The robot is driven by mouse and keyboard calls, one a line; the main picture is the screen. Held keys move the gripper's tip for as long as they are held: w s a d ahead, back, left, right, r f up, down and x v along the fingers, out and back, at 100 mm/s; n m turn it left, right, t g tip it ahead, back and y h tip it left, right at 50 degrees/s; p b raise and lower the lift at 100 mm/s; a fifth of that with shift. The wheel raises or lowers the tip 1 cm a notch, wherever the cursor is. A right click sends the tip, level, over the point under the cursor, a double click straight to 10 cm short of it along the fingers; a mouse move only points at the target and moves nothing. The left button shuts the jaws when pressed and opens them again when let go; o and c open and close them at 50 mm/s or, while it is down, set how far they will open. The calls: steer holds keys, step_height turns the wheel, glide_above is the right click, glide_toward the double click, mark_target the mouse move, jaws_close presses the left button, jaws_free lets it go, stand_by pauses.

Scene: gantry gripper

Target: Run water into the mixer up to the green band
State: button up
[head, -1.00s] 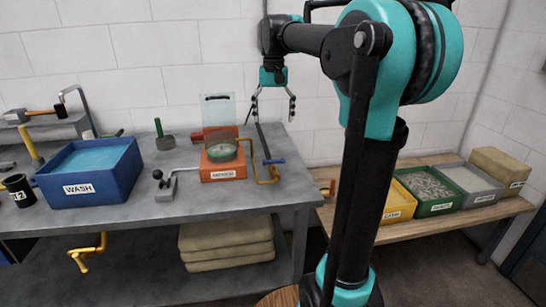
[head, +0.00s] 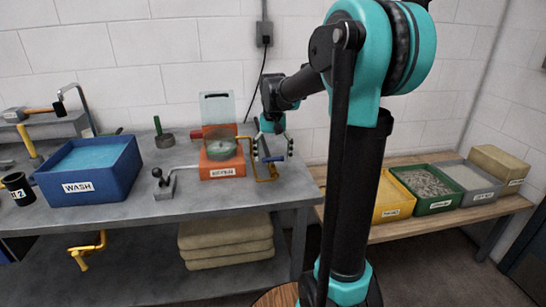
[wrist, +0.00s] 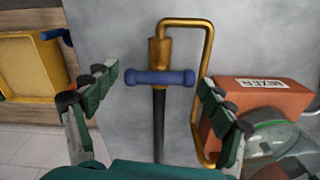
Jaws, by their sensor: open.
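The mixer (head: 221,168) is an orange block with a clear round bowl (head: 220,145) on top, on the grey bench. It also shows at the right edge of the wrist view (wrist: 262,103). A brass pipe (wrist: 209,75) bends beside it, with a blue bar handle (wrist: 161,77) across the brass valve. My gripper (head: 273,148) is low at the bench's right end, by the valve. In the wrist view my gripper (wrist: 160,95) is open, with its fingers apart on either side of the blue handle and no visible grip on it.
A blue WASH tub (head: 90,172) stands at the left. A small lever (head: 164,184) is left of the mixer. A clear panel (head: 217,108) stands behind it. Yellow (head: 393,212), green (head: 435,208) and grey bins sit on the wooden table at right.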

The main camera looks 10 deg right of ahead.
steer(key=c, duration=0.9)
steer(key=shift+n, duration=2.9)
steer(key=o, duration=0.9)
